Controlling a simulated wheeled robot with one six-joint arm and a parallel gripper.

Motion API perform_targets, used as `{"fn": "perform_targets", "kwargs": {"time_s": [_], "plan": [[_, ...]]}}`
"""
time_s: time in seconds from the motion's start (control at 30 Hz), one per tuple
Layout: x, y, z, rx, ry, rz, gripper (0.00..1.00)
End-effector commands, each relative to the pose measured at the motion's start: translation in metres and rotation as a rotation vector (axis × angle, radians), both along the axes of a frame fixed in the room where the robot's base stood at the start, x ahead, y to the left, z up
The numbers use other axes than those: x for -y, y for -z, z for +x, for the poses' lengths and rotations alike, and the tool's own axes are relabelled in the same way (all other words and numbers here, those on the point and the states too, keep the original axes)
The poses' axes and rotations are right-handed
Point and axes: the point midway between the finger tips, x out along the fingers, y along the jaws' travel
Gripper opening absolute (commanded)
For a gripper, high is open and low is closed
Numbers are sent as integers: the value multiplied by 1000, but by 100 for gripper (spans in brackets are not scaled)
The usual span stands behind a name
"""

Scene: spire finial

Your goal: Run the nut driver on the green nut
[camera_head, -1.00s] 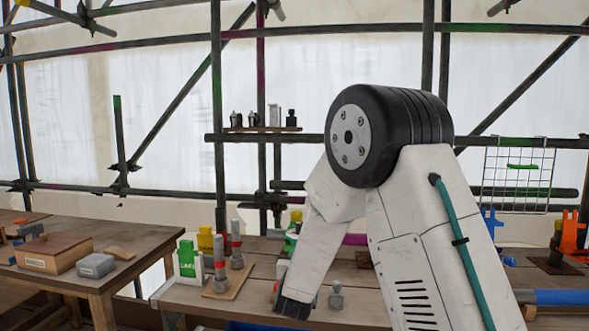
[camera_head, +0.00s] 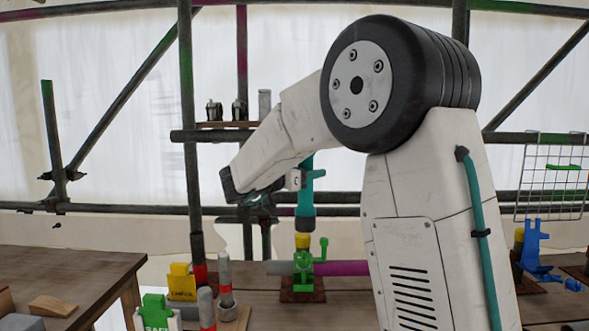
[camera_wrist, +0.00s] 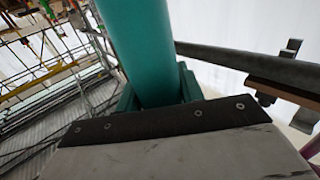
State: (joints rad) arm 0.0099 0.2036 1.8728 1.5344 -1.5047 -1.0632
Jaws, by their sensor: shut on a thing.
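The teal nut driver (camera_head: 306,208) hangs about upright in the head view, its wide end down. That end is just above a yellow-topped piece (camera_head: 302,240) on a green clamp (camera_head: 303,258), with a small gap as seen from here. The clamp sits around a horizontal grey and magenta pipe (camera_head: 340,268). I cannot make out the green nut apart from the clamp's other green parts. My gripper (camera_wrist: 160,92) is shut on the driver, whose teal shaft (camera_wrist: 142,45) fills the wrist view's upper middle. My forearm hides part of the gripper in the head view.
A green block (camera_head: 155,312), a yellow block (camera_head: 181,283) and grey-and-red posts (camera_head: 226,285) stand at left on the bench. A blue clamp (camera_head: 537,250) and wire grid (camera_head: 552,178) are at right.

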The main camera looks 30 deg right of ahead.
Motion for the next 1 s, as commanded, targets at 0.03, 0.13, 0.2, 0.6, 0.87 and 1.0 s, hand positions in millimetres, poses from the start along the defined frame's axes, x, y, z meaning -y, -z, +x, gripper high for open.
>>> {"fn": "perform_targets", "kwargs": {"time_s": [0.03,0.13,0.2,0.6,0.87,1.0], "plan": [[1,-3,-2,3,6,-2,8],[1,-4,-3,2,10,-2,8],[1,-4,-3,2,10,-2,8],[-4,1,-1,2,11,5,8],[-5,18,-1,2,9,4,8],[-5,28,-1,2,9,4,8]]}}
